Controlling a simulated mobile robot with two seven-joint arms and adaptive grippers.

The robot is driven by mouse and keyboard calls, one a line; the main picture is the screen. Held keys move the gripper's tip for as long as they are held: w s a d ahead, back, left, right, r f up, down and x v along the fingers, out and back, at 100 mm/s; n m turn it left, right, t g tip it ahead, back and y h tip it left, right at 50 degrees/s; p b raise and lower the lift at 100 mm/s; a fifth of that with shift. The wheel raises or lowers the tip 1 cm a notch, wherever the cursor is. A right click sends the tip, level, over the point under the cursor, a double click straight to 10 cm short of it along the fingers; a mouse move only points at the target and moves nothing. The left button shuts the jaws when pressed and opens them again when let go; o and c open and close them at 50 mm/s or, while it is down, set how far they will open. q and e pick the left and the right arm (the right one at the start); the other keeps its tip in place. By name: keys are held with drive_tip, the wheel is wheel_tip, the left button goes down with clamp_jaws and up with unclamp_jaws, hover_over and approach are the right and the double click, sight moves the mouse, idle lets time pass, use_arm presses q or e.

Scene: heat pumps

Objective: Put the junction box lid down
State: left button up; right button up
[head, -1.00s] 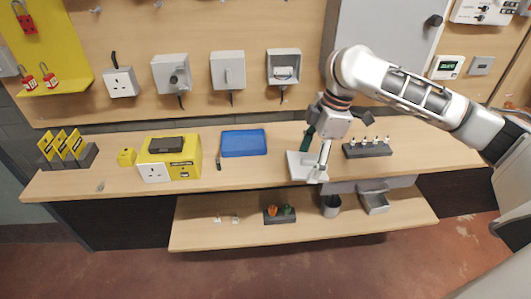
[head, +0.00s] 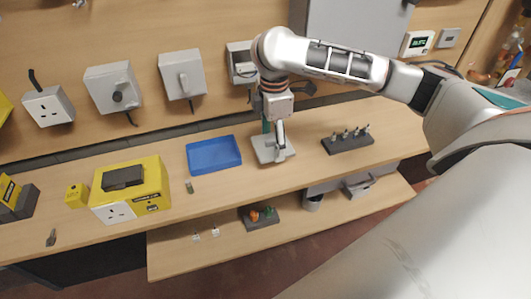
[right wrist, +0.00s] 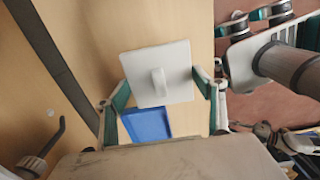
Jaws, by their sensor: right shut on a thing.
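The junction box lid (head: 268,153) is a pale grey square plate with a raised handle. It is low over the bench, right of the blue tray; I cannot tell whether it touches the wood. My right gripper (head: 274,128) points down and is shut on the lid. In the right wrist view the lid (right wrist: 176,62) sits between the two fingers (right wrist: 163,88), handle facing the camera. The open junction box (head: 240,58) on the wall is partly hidden behind my right arm. My left gripper is out of view.
The blue tray (head: 214,154) lies left of the lid. A dark holder with several small pieces (head: 348,144) stands to the right. A yellow box (head: 150,182) with a socket is farther left. A lower shelf (head: 185,258) runs below the bench. Bare bench lies in front of the lid.

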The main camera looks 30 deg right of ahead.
sight(272, 150)
drive_tip(key=shift+f, duration=0.8)
wheel_tip(272, 150, down, 3)
drive_tip(key=shift+f, duration=0.15)
drive_tip(key=shift+w+f, duration=0.1)
drive_tip(key=shift+f, duration=0.15)
drive_tip(key=o, duration=1.1)
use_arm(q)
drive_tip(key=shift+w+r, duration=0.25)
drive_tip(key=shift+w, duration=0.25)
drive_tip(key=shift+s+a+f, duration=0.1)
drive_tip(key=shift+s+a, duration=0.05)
use_arm(e)
drive_tip(key=shift+r, duration=0.5)
wheel_tip(272, 150, up, 10)
drive_tip(key=shift+f, duration=0.2)
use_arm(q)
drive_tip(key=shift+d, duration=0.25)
use_arm(e)
drive_tip(key=shift+r, duration=0.75)
